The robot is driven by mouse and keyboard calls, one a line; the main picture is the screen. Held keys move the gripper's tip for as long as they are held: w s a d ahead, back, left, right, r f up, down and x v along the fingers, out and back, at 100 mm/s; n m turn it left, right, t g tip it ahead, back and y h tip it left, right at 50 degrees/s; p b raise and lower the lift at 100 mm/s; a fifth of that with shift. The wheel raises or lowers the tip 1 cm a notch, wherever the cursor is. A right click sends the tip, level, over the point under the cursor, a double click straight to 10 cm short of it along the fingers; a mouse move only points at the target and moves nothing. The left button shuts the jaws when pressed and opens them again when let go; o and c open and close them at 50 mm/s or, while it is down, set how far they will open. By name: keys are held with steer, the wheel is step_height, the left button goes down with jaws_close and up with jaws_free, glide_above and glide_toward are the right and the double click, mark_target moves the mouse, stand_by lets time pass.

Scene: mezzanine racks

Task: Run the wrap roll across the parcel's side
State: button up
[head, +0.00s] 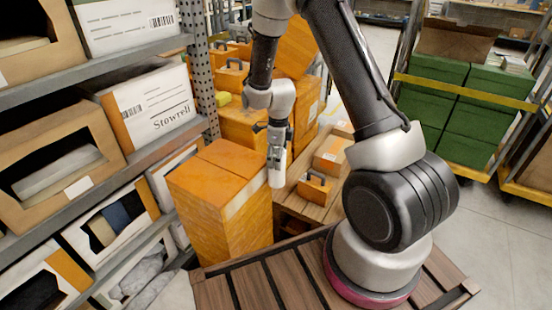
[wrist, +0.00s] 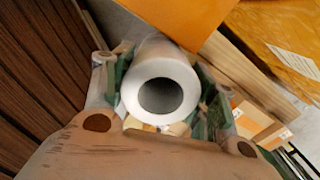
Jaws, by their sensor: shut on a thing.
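The parcel (head: 222,212) is a tall orange-brown box standing upright, left of centre in the head view. The wrap roll (head: 277,168) is a small white cylinder, upright at the parcel's upper right edge. It looks very close to that side; I cannot tell whether they touch. My gripper (head: 278,138) points down and is shut on the roll. In the wrist view the roll (wrist: 160,67) shows end-on, with a dark hollow core, between the fingers of my gripper (wrist: 160,85). An orange surface (wrist: 190,18) lies just beyond it, perhaps the parcel.
A shelf rack (head: 95,70) with open cartons and white boxes stands close on the left. A wooden pallet (head: 300,205) with small orange boxes lies right of the parcel. More orange boxes (head: 245,128) stand behind. Green crates (head: 480,100) on a cart are at the right.

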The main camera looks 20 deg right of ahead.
steer(key=s+d, duration=0.4)
steer(key=s, duration=0.1)
steer(key=shift+s, duration=0.3)
stand_by(0.5)
